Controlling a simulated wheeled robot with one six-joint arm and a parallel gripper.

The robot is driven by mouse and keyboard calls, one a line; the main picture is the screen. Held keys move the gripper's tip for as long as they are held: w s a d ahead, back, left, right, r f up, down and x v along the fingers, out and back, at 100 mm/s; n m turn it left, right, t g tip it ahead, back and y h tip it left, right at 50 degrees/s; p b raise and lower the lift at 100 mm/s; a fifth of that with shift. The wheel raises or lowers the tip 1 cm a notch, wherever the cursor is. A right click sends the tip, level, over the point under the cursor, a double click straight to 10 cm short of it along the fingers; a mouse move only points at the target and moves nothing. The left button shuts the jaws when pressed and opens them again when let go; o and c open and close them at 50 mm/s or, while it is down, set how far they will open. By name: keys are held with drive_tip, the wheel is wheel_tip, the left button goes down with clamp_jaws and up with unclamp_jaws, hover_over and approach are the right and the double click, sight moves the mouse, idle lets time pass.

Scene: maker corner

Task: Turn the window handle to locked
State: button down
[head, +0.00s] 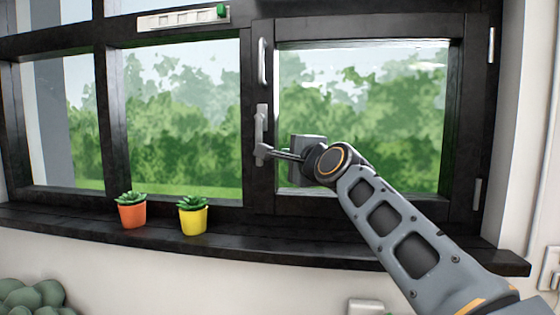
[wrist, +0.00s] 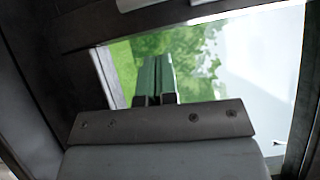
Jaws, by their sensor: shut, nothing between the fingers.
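The window handle (head: 260,122) is a grey metal lever on the dark upright post left of the right-hand pane. Its long part stands roughly upright, with the lower end beside my fingertips. My gripper (head: 271,153) comes from the right, with its thin fingers pointing left at the handle's lower end. Whether they touch it cannot be told. In the wrist view my gripper's fingers (wrist: 154,78) are greenish, close together and hold nothing. The handle cannot be clearly made out there. The right window sash (head: 360,46) looks closed in its frame.
A pale upright bar (head: 262,61) is on the post above the handle. An orange pot (head: 132,215) and a yellow pot (head: 193,219) with plants stand on the dark sill (head: 300,240), left of my arm. A white vent strip (head: 180,19) with a green knob is above.

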drive_tip(key=v, duration=0.6)
drive_tip(key=shift+s+b, duration=0.35)
drive_tip(key=shift+b, duration=0.05)
drive_tip(key=shift+d, duration=0.15)
